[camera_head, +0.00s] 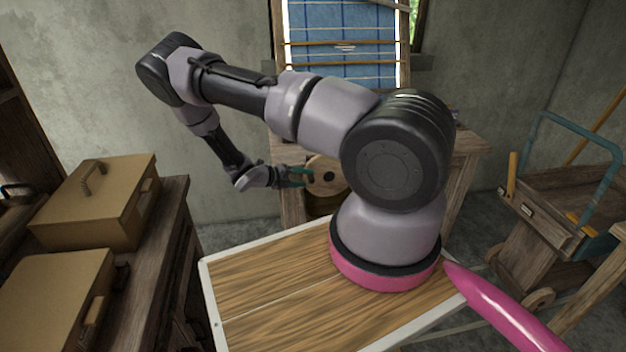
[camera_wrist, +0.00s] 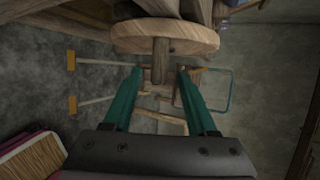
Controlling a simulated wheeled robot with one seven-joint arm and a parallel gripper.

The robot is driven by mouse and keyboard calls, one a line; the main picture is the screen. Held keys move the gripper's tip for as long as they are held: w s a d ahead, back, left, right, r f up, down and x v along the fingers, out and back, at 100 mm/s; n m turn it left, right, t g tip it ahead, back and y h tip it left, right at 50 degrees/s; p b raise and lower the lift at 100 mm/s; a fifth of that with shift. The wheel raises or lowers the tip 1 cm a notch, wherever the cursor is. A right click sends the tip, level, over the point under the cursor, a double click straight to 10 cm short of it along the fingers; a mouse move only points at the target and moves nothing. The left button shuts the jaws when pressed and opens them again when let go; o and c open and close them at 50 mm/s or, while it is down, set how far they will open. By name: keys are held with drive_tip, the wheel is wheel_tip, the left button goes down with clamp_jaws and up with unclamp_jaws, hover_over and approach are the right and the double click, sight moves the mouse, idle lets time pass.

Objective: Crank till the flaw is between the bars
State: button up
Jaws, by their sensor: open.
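The blue cloth (camera_head: 310,20) hangs in the upright loom at the back of the head view. The flaw (camera_head: 344,47), a small pale pinkish patch, shows just under the upper brown bar (camera_head: 300,43) and above the lower brown bar (camera_head: 375,61). The round wooden crank wheel (camera_head: 318,164) is below, at the loom's front. In the wrist view, the wheel (camera_wrist: 190,37) has a wooden peg handle (camera_wrist: 160,62) pointing at me. My gripper (camera_head: 303,178) is open at the wheel. In the wrist view, its green fingers (camera_wrist: 159,72) stand either side of the peg, with gaps visible.
Brown cases (camera_head: 95,205) sit on the dark bench at left. A cart with a blue-green handle (camera_head: 575,122) stands at right. My arm hides part of the loom's frame. Bare floor shows around the loom's feet in the wrist view.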

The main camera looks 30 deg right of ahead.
drive_tip(key=shift+v, duration=2)
drive_tip(key=shift+r, duration=0.1)
drive_tip(key=s+a+r+m+g+y, duration=0.1)
drive_tip(key=s+r+m+y, duration=0.15)
drive_tip(key=r+m, duration=0.65)
drive_tip(key=s+a+r+m+y, duration=0.2)
drive_tip(key=r+m+y, duration=0.3)
drive_tip(key=r, duration=0.6)
drive_tip(key=s+a+r+m+g+y, duration=0.1)
drive_tip(key=s+r+m+y, duration=0.1)
drive_tip(key=r+m, duration=0.75)
drive_tip(key=s+a+r+m+t+y, duration=0.2)
drive_tip(key=s+r+m+t, duration=0.1)
drive_tip(key=s+r+m, duration=0.5)
drive_tip(key=s+a+r+m+t+y, duration=0.2)
drive_tip(key=s+r+m+t+y, duration=0.1)
drive_tip(key=s+r+m, duration=0.5)
drive_tip(key=s+r+t, duration=0.1)
drive_tip(key=s+r, duration=0.2)
drive_tip(key=r, duration=0.2)
drive_tip(key=shift+s+a+r, duration=0.15)
drive_tip(key=shift+a+r, duration=0.15)
drive_tip(key=shift+r, duration=0.1)
drive_tip(key=shift+y, duration=0.25)
